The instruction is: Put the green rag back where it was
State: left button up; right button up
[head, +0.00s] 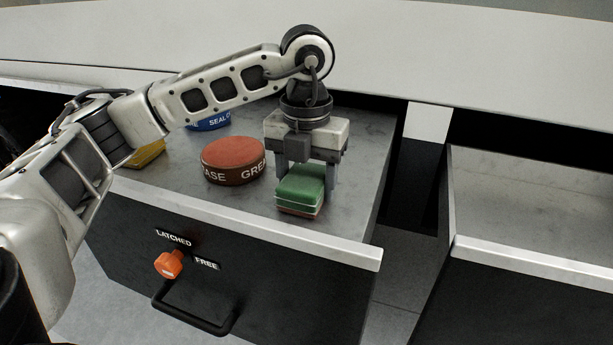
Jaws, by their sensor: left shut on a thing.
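The green rag (301,184) is a folded pad with a green top and a reddish layer at its bottom. It is at the front right of the grey top of the dark cabinet (340,245), right of the red tin. My left gripper (306,178) points down and is shut on the green rag, with a finger at each side. I cannot tell whether the rag touches the surface or is just above it. My right gripper is not in view.
A red tin marked grease (233,160) stands close left of the rag. A blue tin (209,123) and a yellow thing (148,155) are farther left, partly behind my arm. An orange knob (168,264) and a handle (195,312) are on the cabinet front. A second grey surface (540,205) lies right, across a gap.

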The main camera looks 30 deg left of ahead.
aim_at(307, 174)
pick_arm(q)
jog(key=shift+f, duration=0.15)
jog(key=o, duration=0.9)
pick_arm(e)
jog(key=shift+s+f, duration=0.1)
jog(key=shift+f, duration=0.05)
pick_arm(q)
jog(key=shift+r, duration=0.35)
notch_tip(307, 174, up, 4)
jog(key=shift+r+b, duration=0.2)
jog(key=shift+b, duration=0.15)
notch_tip(307, 174, up, 7)
jog(key=shift+r+p, duration=0.15)
jog(key=shift+p, duration=0.85)
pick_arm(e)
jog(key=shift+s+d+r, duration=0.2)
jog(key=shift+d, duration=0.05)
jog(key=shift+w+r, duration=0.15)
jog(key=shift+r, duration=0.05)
